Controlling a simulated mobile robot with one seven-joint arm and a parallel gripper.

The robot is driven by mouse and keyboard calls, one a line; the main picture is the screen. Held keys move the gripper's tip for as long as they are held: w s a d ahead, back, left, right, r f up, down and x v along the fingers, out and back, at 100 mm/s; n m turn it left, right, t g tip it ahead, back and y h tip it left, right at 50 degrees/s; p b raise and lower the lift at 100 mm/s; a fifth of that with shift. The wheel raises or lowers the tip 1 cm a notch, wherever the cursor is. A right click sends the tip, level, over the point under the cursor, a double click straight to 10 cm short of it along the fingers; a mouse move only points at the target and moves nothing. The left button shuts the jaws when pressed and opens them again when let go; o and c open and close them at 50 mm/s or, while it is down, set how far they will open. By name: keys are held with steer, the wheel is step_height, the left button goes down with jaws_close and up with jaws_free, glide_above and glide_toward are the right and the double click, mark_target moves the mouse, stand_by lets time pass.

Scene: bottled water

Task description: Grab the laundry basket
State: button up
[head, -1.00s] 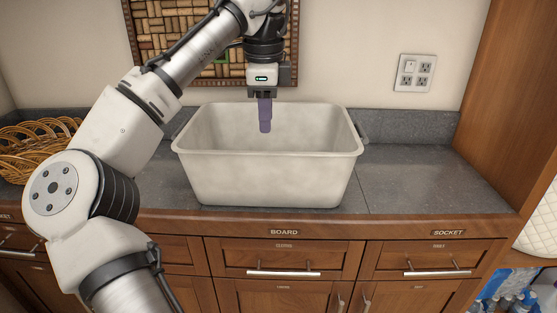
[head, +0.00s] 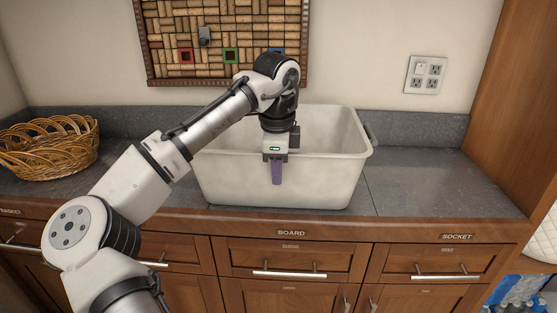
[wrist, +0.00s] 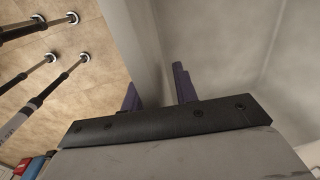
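The laundry basket, a large off-white open tub (head: 325,183), stands upright on the grey counter and looks empty in the part I can see. It also fills the right of the wrist view (wrist: 235,50). The fingers look open; whether either touches the wall is not clear. The inner finger is hidden in the head view.
A wicker basket (head: 48,147) sits on the counter at the left. The counter (head: 425,180) right of the tub is clear. Wooden drawers (head: 290,260) with bar handles are below. A cork board (head: 220,40) and wall socket (head: 426,75) are behind, and a tall wooden panel (head: 510,110) stands right.

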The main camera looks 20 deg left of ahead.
jaws_close()
stand_by(1.4)
